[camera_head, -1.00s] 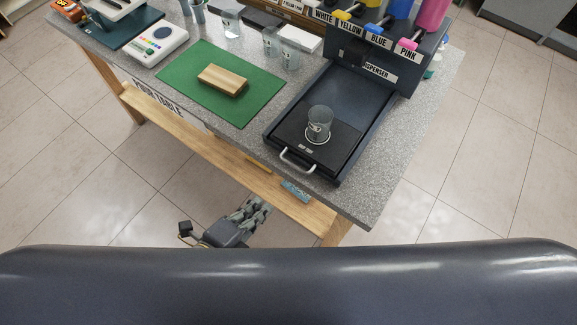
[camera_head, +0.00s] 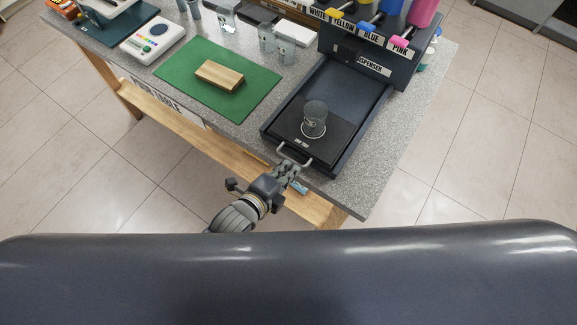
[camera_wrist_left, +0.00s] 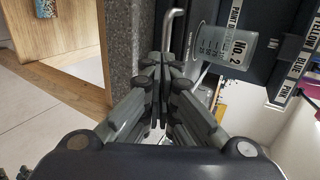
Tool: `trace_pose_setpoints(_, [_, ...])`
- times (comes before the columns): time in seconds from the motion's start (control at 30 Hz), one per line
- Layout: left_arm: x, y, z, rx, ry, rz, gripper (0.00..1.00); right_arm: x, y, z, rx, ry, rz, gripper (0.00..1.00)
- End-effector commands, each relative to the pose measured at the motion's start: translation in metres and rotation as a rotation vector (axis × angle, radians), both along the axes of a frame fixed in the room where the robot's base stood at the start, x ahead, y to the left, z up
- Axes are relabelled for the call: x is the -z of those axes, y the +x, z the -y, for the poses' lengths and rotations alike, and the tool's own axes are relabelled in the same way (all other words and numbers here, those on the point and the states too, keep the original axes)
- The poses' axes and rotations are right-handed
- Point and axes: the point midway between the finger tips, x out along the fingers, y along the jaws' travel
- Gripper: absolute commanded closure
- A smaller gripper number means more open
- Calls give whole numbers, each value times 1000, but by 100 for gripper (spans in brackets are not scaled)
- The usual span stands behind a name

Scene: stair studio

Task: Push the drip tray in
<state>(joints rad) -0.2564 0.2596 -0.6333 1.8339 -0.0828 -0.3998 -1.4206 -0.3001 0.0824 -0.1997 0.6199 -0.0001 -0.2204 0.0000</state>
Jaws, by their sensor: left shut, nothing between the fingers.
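The dark drip tray (camera_head: 340,136) is pulled out from the paint dispenser (camera_head: 372,52) towards the table's front edge. A clear cup (camera_head: 314,118) stands upright on it; in the left wrist view the cup (camera_wrist_left: 226,48) reads "No. 2". The tray's metal handle (camera_head: 294,158) is at its front; it also shows in the left wrist view (camera_wrist_left: 172,32). My left gripper (camera_head: 294,169) is shut and empty, its fingertips close by the handle. Whether they touch it, I cannot tell. My right gripper is not in view.
On the grey table (camera_head: 235,128), a green mat (camera_head: 190,93) holds a wooden block (camera_head: 220,75) left of the tray. A white device (camera_head: 153,40) and more clear cups (camera_head: 280,46) stand farther back. A wooden shelf (camera_head: 220,155) runs below the front edge.

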Motion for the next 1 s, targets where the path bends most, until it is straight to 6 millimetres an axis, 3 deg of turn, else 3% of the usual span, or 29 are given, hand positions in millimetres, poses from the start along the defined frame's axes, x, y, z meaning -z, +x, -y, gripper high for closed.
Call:
trace_pose_setpoints(0.43, [1,5,3,0,0,0,100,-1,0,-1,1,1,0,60])
trace_pose_setpoints(0.7, [1,32,23,1,-1,2,100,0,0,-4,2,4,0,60])
trace_pose_setpoints(1.0, [1,36,26,0,1,-1,100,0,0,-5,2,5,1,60])
